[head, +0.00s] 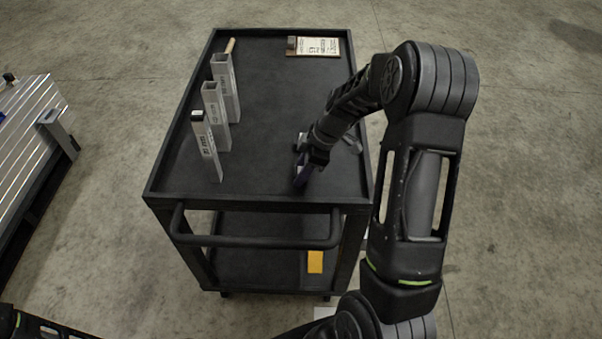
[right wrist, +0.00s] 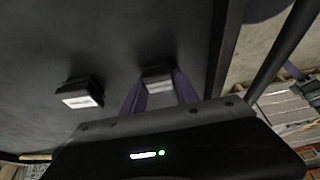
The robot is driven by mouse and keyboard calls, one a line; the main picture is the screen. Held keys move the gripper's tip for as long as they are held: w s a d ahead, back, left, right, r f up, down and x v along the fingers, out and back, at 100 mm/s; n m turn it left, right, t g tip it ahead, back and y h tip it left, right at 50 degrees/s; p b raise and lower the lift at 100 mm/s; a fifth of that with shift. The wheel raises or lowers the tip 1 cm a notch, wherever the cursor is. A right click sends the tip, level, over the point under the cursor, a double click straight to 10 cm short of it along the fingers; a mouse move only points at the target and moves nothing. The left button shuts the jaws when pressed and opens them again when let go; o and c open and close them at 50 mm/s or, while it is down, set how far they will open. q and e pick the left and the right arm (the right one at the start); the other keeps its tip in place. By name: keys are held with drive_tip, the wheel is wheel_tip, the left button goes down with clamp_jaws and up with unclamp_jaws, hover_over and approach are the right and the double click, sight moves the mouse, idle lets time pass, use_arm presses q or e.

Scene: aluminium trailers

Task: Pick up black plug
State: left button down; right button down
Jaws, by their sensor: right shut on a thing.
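A black plug with a pale face (right wrist: 158,80) sits between the two dark blue fingers of my right gripper (right wrist: 160,92), which is shut on it. In the head view the right gripper (head: 301,178) is low over the right front of the black cart top, and the held plug cannot be made out there. A second black plug (right wrist: 80,93) with a white face lies apart from the fingers, to the left in the right wrist view. My left gripper is out of view.
Three upright aluminium tubes (head: 215,115) stand on the left of the black cart (head: 265,95); the front one has a dark-and-white cap. A card (head: 318,46) lies at the back. An orange item (head: 315,262) is on the lower shelf. An aluminium trailer (head: 25,125) stands left.

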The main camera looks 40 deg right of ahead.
wheel_tip(320, 180, up, 10)
drive_tip(key=shift+f+b, duration=0.2)
drive_tip(key=shift+b, duration=0.6)
drive_tip(key=shift+r, duration=0.25)
